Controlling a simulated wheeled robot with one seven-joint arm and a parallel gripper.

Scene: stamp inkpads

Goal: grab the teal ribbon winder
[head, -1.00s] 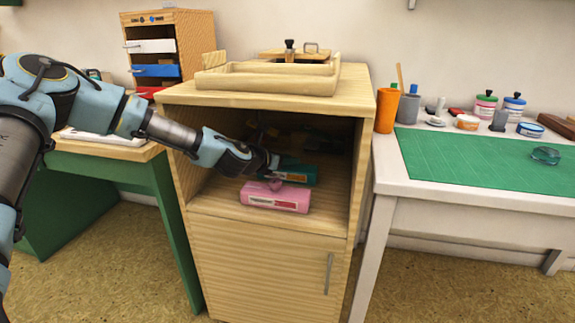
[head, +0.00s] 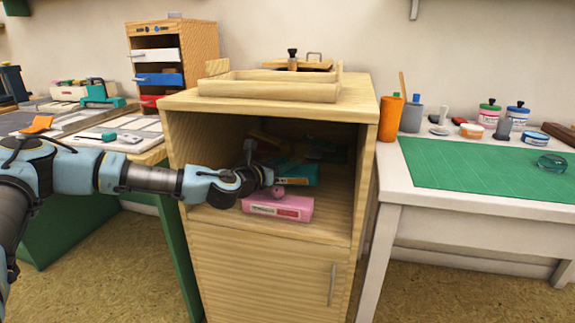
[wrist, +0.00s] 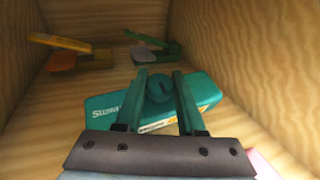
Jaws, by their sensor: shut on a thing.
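The teal ribbon winder (head: 298,174) is a teal block with a pale printed label, lying on the open shelf of the wooden cabinet. It also shows in the wrist view (wrist: 205,91), with a round teal knob on top. My gripper (wrist: 160,84) is shut on the winder, its two fingers on either side of that knob. In the head view my gripper (head: 268,179) reaches into the shelf from the left and hides the winder's left end. I cannot tell any gap between winder and shelf.
A pink block (head: 278,207) with a similar knob lies in front of the teal one. Deeper in the shelf are a yellow item (wrist: 60,43) and a green item (wrist: 160,49). The cabinet's (head: 270,105) side walls and top enclose the space closely.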

